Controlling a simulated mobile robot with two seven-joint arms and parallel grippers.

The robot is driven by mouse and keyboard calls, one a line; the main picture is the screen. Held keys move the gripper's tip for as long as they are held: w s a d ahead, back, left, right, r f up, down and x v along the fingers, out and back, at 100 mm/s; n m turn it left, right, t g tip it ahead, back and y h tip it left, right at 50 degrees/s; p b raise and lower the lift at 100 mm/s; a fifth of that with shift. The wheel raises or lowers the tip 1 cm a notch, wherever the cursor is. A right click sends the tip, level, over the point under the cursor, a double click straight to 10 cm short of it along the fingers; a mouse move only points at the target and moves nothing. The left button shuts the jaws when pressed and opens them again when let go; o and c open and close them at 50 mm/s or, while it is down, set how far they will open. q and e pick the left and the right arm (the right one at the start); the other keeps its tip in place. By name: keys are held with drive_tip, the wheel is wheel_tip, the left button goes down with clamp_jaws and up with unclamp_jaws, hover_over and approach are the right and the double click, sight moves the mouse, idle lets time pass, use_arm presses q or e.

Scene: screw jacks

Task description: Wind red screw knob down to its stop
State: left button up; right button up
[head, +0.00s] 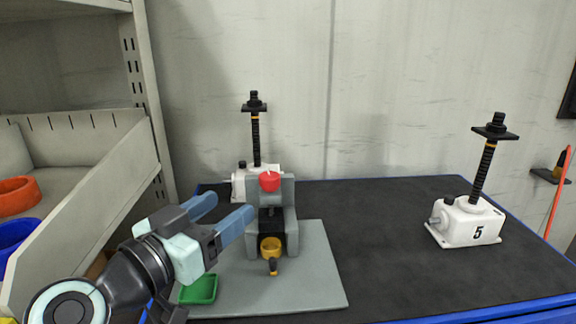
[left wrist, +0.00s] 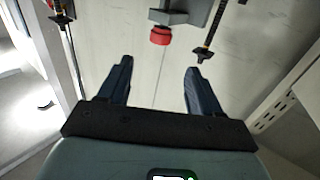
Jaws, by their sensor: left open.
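The red screw knob (head: 269,181) sits on top of a grey fixture (head: 289,222) that stands on a grey mat (head: 318,285). In the left wrist view the knob (left wrist: 161,36) shows above and between my finger tips, apart from them. My left gripper (head: 226,214) is open and empty, just left of the fixture in the head view. Its two blue fingers also show in the left wrist view (left wrist: 158,74). A yellow ring-shaped part (head: 270,246) sits low on the fixture's front. My right gripper is not in view.
A white screw jack (head: 258,172) stands behind the fixture, and another marked 5 (head: 470,222) stands at the right. A green tray (head: 198,289) lies at the mat's left. A shelf rack (head: 95,185) with bins borders the left. The dark table top (head: 375,225) between fixture and right jack is clear.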

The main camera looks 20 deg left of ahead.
sight(263, 180)
use_arm(q)
drive_tip(key=w, duration=0.4)
drive_tip(key=w+d+p, duration=0.1)
drive_tip(key=w, duration=0.6)
drive_tip(key=shift+w+d+r, duration=0.1)
drive_tip(key=shift+w+d, duration=0.2)
drive_tip(key=shift+d, duration=0.1)
drive_tip(key=shift+w+d+p, duration=0.1)
drive_tip(key=shift+w+p, duration=0.25)
drive_tip(key=shift+w, duration=0.2)
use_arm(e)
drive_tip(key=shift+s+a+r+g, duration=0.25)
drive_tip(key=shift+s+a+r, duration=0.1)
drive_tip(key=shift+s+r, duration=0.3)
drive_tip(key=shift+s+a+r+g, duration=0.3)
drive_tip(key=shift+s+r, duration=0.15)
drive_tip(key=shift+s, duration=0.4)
